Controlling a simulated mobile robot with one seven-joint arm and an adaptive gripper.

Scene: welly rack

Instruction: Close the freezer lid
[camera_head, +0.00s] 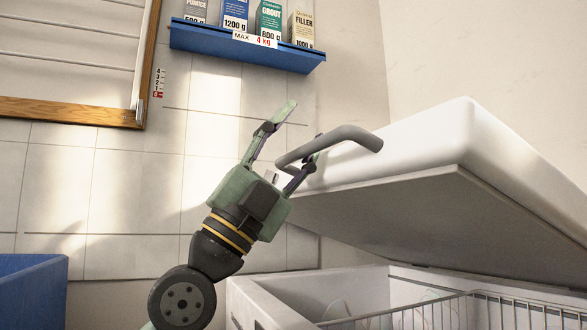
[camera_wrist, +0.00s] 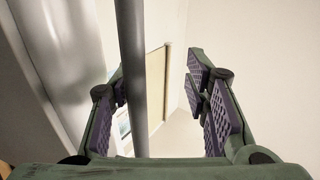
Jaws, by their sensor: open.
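The white freezer lid (camera_head: 430,140) stands partly open, tilted above the freezer body (camera_head: 262,305) on the right of the head view. A grey bar handle (camera_head: 345,135) sticks out from the lid's left end. My gripper (camera_head: 293,135) is open beside the handle, one finger raised left of it and the other close to it, partly overlapping it. In the wrist view the handle (camera_wrist: 133,70) runs upright between the two open fingers in the picture, nearer the left finger. I cannot tell whether either finger touches it. The lid's hinge is out of view.
A wire basket (camera_head: 440,310) sits in the open freezer. A blue shelf (camera_head: 245,45) with several boxes hangs on the tiled wall. A wood-framed panel (camera_head: 70,110) is at upper left. A blue container (camera_head: 30,290) stands at lower left.

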